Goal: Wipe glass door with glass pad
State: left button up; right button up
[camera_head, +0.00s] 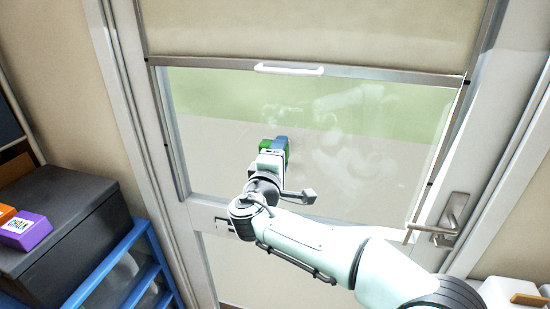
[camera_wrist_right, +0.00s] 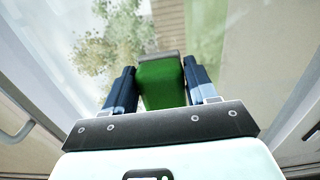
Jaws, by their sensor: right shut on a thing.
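The glass door (camera_head: 400,125) stands ahead, a clear pane in a grey frame, with a faint reflection of my arm in it. My right gripper (camera_head: 274,152) is in front of the pane, left of its middle. It is shut on the green glass pad (camera_head: 287,158), which also shows between the two dark fingers in the right wrist view (camera_wrist_right: 160,82). The pad's far end is close to the glass; I cannot tell whether it touches. My left gripper is not in view.
A roller blind (camera_head: 310,30) with a white handle (camera_head: 289,69) covers the top of the door. A metal door handle (camera_head: 446,220) is at the right. At the left, a dark box (camera_head: 60,240) carries a purple chalk box (camera_head: 26,231), beside a blue rack (camera_head: 130,240).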

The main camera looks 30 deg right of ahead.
jog(key=shift+s+d+b, duration=1.45)
jog(key=shift+s+d, duration=0.15)
jog(key=shift+s, duration=0.15)
jog(key=shift+s+d+f+b, duration=0.15)
jog(key=shift+s+d+b, duration=0.7)
jog(key=shift+s, duration=0.2)
jog(key=shift+a, duration=0.2)
jog(key=shift+b+v, duration=1.15)
jog(key=shift+v, duration=1.7)
jog(key=shift+s+f, duration=0.1)
jog(key=shift+f, duration=0.05)
